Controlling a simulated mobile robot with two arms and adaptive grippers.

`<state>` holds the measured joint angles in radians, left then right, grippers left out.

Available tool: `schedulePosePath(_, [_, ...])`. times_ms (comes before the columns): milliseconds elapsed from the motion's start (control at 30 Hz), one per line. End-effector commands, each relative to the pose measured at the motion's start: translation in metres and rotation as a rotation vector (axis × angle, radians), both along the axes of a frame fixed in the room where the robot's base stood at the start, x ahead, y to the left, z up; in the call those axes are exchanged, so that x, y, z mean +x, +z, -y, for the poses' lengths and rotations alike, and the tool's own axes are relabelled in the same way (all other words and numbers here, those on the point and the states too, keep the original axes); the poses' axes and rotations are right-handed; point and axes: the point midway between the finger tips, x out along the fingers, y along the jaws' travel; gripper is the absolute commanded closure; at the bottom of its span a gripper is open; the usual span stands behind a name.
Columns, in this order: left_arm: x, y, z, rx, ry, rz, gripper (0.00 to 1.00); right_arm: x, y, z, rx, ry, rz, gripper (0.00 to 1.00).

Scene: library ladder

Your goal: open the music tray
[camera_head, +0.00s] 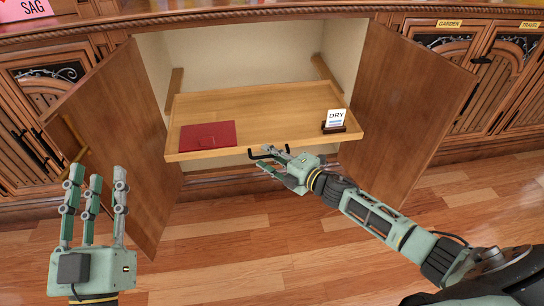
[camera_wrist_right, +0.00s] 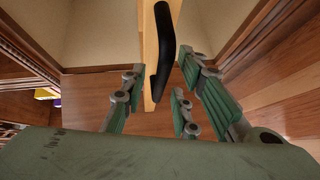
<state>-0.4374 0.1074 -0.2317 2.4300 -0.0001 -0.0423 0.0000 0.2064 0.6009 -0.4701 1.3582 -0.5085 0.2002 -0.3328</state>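The music tray (camera_head: 262,104) is a flat wooden pull-out board between the open doors of the cabinet. It stands out toward me, and wooden side rails show behind it. A dark red folder (camera_head: 208,135) and a small "DRY" card in a dark holder (camera_head: 335,120) lie on it. Its black bar handle (camera_head: 258,154) is on the front edge; the handle also shows in the right wrist view (camera_wrist_right: 168,50). My right gripper (camera_head: 284,156) is at the handle, its fingers spread around it with visible gaps. My left gripper (camera_head: 94,185) is open and empty, fingers up, at lower left.
The left cabinet door (camera_head: 120,140) and right cabinet door (camera_head: 400,95) stand swung open on either side of the tray. My left gripper is in front of the left door. The wooden floor (camera_head: 230,250) in front is clear. Carved cabinets flank both sides.

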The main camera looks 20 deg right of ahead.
Motion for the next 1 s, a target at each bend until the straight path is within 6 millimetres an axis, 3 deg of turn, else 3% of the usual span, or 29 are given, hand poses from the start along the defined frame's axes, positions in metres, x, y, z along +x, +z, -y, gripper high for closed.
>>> schedulePosePath(167, [0.0, 0.0, 0.0, 0.0, 0.0, 0.001, 0.67, -0.011, 0.0, 0.005, 0.0, 0.0, -0.002, 0.72])
schedulePosePath(500, [0.0, 0.0, 0.0, 0.0, 0.0, 0.0, 0.67, -0.07, 0.01, 0.032, -0.002, 0.0, -0.004, 0.72])
schedulePosePath(700, [0.0, 0.0, 0.0, 0.0, 0.0, 0.0, 0.67, -0.095, 0.015, 0.045, 0.0, -0.001, -0.002, 0.72])
schedulePosePath(1000, [0.0, 0.0, 0.0, 0.0, 0.0, 0.0, 0.67, -0.107, 0.019, 0.051, 0.0, 0.0, 0.001, 0.72])
